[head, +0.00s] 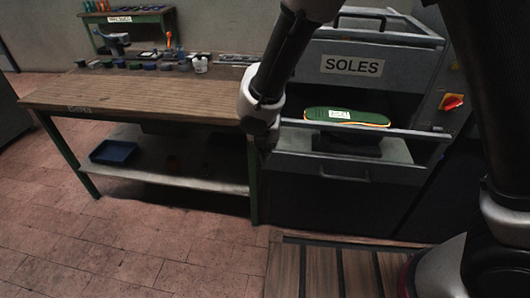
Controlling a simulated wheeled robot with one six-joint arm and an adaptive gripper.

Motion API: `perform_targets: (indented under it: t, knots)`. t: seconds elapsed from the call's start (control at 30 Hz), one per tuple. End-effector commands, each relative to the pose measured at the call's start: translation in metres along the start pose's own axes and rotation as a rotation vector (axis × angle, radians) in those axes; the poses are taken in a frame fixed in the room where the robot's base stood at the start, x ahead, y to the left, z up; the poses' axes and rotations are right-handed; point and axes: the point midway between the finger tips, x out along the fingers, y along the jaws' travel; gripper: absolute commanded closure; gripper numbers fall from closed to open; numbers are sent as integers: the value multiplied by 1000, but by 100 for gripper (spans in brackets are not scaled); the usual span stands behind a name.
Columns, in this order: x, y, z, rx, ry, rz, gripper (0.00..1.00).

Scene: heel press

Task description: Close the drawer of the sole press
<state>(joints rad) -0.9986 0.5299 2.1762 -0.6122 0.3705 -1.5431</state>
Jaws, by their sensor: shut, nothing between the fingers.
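The sole press (300,72) is a grey machine at the right with a "SOLES" sign on its upper part. Its drawer (390,174) sticks out below, open, with a grey front and a bar handle (344,176). A green insole with an orange edge (320,113) and a white label lies on a dark block (345,143) in the drawer. My gripper (264,148) points down at the drawer's left front corner, dark and small in the picture. It is shut and empty. I cannot tell whether it touches the drawer.
A wooden workbench (150,94) stands directly left of the press, with several small items along its back edge and a blue tray (113,152) on its lower shelf. A red switch (452,102) is on the press's right side. The tiled floor (120,240) in front is clear.

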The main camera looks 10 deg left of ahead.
Motion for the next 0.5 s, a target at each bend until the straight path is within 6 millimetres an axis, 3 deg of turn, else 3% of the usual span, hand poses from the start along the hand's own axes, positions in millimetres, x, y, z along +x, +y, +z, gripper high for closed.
perform_targets:
  t: [0.27, 0.5]
  knots:
    - [7, 0, 28, 4, -1, -1, 100]
    - [21, -1, 82, 6, -1, 0, 100]
